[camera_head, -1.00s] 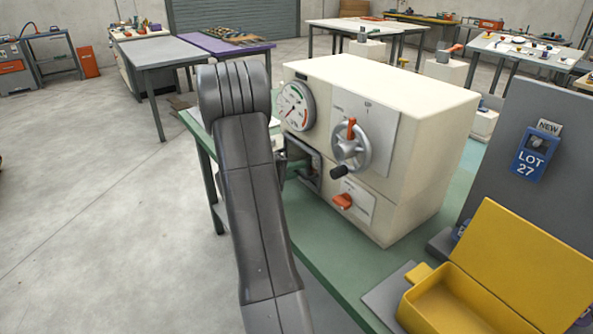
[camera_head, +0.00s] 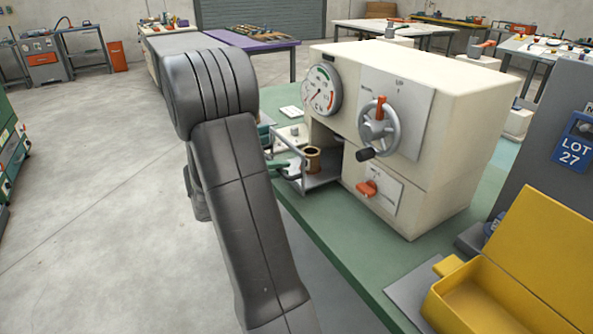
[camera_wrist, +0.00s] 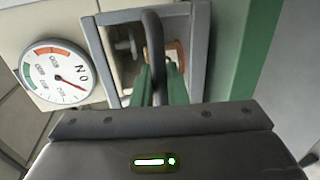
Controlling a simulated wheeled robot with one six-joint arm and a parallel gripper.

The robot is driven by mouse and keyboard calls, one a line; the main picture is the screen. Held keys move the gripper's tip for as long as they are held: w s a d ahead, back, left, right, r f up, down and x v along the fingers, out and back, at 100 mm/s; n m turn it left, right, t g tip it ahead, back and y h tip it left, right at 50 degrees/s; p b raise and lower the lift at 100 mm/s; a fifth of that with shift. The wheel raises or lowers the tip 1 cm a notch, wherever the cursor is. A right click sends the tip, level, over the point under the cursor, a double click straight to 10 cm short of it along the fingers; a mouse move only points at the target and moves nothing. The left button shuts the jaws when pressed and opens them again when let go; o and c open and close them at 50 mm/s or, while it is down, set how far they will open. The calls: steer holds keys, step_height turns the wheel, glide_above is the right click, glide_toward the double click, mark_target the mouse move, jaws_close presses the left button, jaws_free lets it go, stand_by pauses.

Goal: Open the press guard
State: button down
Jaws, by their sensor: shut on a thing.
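The press guard, a grey rectangular frame, stands out from the front of the cream machine (camera_head: 420,95) in the head view (camera_head: 303,183). The bay behind it shows open, with a brass-coloured cylinder (camera_head: 312,160) at its mouth. In the wrist view the guard frame (camera_wrist: 200,50) is close ahead of my gripper (camera_wrist: 158,72). Its green fingers are shut on the guard's dark bar handle (camera_wrist: 153,42). In the head view my arm hides part of the gripper, and the exact hinge side cannot be told.
A round gauge (camera_head: 321,90), a handwheel (camera_head: 379,128) and an orange knob (camera_head: 367,188) are on the machine's front. An open yellow box (camera_head: 490,295) and a grey panel (camera_head: 545,150) stand to the right.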

steer(key=shift+s+a, duration=0.35)
steer(key=shift+a, duration=0.15)
steer(key=c, duration=1.6)
jaws_free()
steer(key=shift+o, duration=0.2)
steer(key=v, duration=1.3)
steer(key=shift+s+a, duration=0.2)
steer(key=shift+a, duration=0.15)
steer(key=shift+r, duration=0.1)
steer(key=x, duration=1.4)
steer(key=shift+w+d, duration=0.15)
steer(key=shift+d, duration=0.05)
